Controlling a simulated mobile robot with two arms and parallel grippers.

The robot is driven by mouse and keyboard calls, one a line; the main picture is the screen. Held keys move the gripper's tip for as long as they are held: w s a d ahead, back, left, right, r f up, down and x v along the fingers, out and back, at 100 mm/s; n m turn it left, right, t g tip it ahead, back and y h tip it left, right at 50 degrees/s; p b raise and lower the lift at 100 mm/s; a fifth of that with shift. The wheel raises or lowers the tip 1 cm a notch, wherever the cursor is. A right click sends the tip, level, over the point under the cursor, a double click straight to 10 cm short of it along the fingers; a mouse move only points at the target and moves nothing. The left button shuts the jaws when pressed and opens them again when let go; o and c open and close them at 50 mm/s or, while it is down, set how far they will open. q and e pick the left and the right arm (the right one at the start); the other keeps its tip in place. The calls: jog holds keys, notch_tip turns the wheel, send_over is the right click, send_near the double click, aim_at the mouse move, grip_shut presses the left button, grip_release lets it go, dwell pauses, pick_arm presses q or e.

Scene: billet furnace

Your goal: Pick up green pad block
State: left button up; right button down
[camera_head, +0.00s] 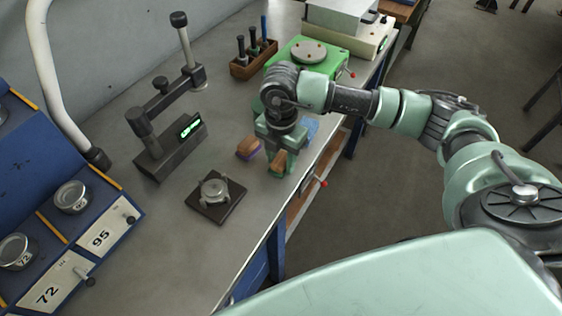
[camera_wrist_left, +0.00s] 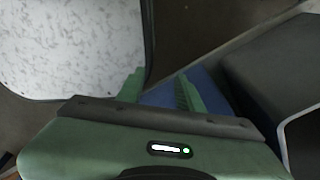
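A brown block (camera_head: 278,160) is at the fingertips of my right gripper (camera_head: 279,156), over the bench near its front edge. Some green shows low beside this block; I cannot tell if it is a pad or the fingers, which are also green. The fingers are around the block, but contact is not clear. A brown block with a purple pad (camera_head: 248,148) lies just to the left. A blue-padded block (camera_head: 310,128) is partly hidden behind the gripper. My left gripper (camera_wrist_left: 160,88) is open and empty in the left wrist view, and out of the head view.
The bench (camera_head: 185,262) holds a dark square fixture (camera_head: 215,196), a stand with a green display (camera_head: 172,145), a wooden tool holder (camera_head: 253,62) and a green device (camera_head: 310,52). Blue gauge panels (camera_head: 100,205) stand at the left. A red-tipped lever (camera_head: 320,183) projects at the front edge.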

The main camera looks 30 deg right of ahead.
jog(key=shift+r, duration=0.15)
notch_tip(320, 180, up, 13)
jog(key=b, duration=0.2)
notch_tip(320, 180, up, 7)
send_over(280, 158)
jog(key=shift+s+d, duration=0.1)
jog(key=shift+s, duration=0.05)
dwell(0.4)
